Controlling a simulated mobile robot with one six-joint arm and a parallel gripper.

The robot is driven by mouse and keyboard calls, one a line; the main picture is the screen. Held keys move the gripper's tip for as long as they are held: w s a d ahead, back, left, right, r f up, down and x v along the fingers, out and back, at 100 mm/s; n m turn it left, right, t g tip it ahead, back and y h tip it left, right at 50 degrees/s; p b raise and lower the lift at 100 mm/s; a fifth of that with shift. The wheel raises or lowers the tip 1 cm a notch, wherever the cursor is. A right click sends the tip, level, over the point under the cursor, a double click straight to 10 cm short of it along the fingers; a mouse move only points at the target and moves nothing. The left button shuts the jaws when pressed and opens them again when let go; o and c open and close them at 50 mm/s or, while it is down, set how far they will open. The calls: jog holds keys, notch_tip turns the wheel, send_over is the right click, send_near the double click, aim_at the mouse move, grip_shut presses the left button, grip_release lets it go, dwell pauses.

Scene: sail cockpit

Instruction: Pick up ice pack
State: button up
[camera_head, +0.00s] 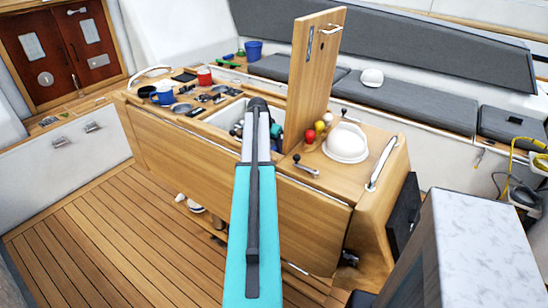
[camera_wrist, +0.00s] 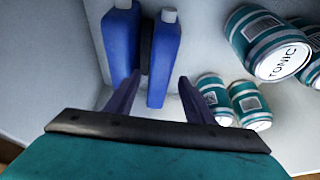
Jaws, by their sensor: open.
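In the wrist view, two blue ice packs with pale caps stand side by side in a white-walled icebox (camera_wrist: 220,75). One is the left ice pack (camera_wrist: 117,42), the other the right ice pack (camera_wrist: 165,62). A dark strip lies between them. My gripper (camera_wrist: 158,82) is open, its two dark fingers apart on either side of the right pack's lower end. I cannot tell whether they touch it. In the head view my arm reaches over the open icebox (camera_head: 218,118) in the wooden table. The arm hides much of the inside, and the fingers are not clear there.
Teal tonic cans (camera_wrist: 262,40) lie right of the packs, with two smaller-looking cans (camera_wrist: 230,102) near the right finger. A raised wooden lid (camera_head: 315,75) stands just right of my arm.

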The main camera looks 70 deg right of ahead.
jog(key=shift+f, duration=0.15)
dwell(0.6)
grip_shut()
